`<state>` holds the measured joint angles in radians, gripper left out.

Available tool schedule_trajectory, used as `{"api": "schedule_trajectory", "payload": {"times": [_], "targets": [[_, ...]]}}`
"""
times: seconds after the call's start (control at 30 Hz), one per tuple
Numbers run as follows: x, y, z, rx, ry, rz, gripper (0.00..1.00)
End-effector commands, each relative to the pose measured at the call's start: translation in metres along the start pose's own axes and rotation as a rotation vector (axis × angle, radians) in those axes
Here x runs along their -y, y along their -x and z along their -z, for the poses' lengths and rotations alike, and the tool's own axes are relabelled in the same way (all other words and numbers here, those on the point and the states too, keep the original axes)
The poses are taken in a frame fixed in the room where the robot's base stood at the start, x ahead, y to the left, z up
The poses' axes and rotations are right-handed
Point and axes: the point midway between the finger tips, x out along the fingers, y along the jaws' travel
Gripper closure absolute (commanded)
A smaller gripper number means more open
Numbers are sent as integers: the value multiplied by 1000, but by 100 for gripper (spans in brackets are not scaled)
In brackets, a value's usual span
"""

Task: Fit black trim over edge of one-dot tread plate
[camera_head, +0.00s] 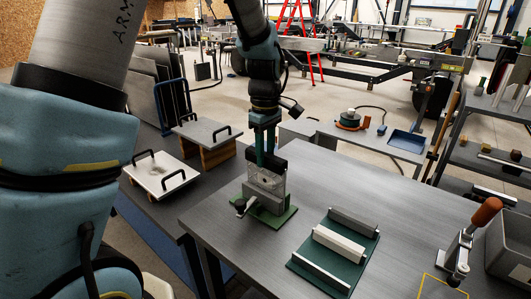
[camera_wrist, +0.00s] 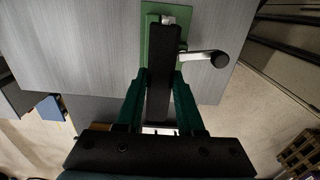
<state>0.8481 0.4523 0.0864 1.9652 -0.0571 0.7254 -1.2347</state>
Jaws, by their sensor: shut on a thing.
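My gripper (camera_head: 265,155) points down and its green fingers are shut on the black trim (camera_head: 281,167), a long dark strip. The trim also shows between the fingers in the wrist view (camera_wrist: 163,75). A grey speckled plate (camera_head: 265,181) stands upright in a metal vise (camera_head: 262,198) on a green base (camera_head: 272,216). The trim is at the plate's top edge; I cannot tell whether it is seated over it or just above. The trim hides the plate in the wrist view.
A green mat (camera_head: 308,262) with grey and white strips lies to the right on the grey table (camera_head: 400,210). The vise handle (camera_wrist: 205,57) sticks out sideways. A toggle clamp with an orange handle (camera_head: 487,211) stands at far right. Handled plates (camera_head: 150,178) lie on the left bench.

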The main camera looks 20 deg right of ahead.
Motion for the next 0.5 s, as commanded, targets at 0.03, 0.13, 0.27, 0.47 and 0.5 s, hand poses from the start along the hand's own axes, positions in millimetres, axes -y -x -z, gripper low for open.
{"api": "schedule_trajectory", "payload": {"times": [0.03, 0.13, 0.27, 0.47, 0.5], "targets": [[0, -2, 0, 0, 0, 0, 100], [0, -4, 0, 0, 0, 0, 100], [0, -8, 0, 0, 0, 0, 100], [0, -7, 0, 0, 0, 0, 45], [0, -7, 0, 0, 0, 0, 41]]}}
